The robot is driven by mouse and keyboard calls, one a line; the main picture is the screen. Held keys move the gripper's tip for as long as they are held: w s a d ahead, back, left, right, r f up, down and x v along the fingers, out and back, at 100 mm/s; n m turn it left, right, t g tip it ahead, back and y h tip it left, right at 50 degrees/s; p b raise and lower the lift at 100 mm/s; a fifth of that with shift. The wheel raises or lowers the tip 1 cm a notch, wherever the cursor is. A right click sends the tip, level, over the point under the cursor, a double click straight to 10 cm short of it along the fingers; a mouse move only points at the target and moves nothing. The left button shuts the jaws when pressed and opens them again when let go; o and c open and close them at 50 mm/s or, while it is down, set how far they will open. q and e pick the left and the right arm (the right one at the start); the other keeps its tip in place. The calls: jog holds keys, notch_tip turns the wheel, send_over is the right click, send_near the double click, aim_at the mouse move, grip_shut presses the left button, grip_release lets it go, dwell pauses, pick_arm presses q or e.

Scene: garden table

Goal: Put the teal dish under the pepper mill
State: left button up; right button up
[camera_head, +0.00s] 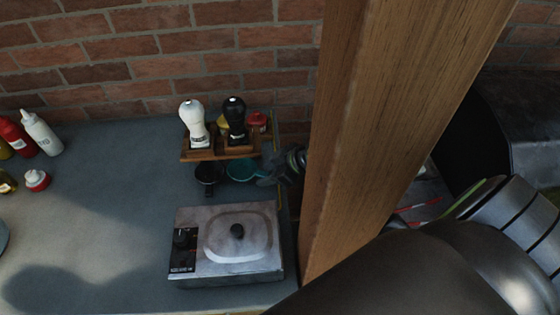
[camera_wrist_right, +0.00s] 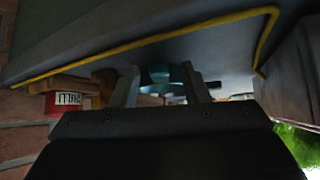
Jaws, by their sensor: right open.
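The teal dish (camera_head: 241,171) sits on the grey counter just in front of the wooden stand. The black pepper mill (camera_head: 236,118) stands upright on that stand, behind and above the dish. My right gripper (camera_head: 270,178) is at the right side of the dish, partly hidden by the wooden post. In the right wrist view, the open fingers of the gripper (camera_wrist_right: 160,69) point toward the teal dish (camera_wrist_right: 163,88), which shows between them; I cannot tell whether they touch it. My left gripper is in neither view.
A white mill (camera_head: 194,122) shares the wooden stand (camera_head: 217,155). A dark cup (camera_head: 208,174) is left of the dish. A metal cooker (camera_head: 226,245) stands in front. A thick wooden post (camera_head: 365,130) blocks the right.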

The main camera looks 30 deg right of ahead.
jog(key=b+v, duration=0.1)
jog(key=v, duration=1)
jog(key=shift+s+d+r, duration=0.2)
jog(key=shift+s+r, duration=0.05)
jog(key=shift+f, duration=0.1)
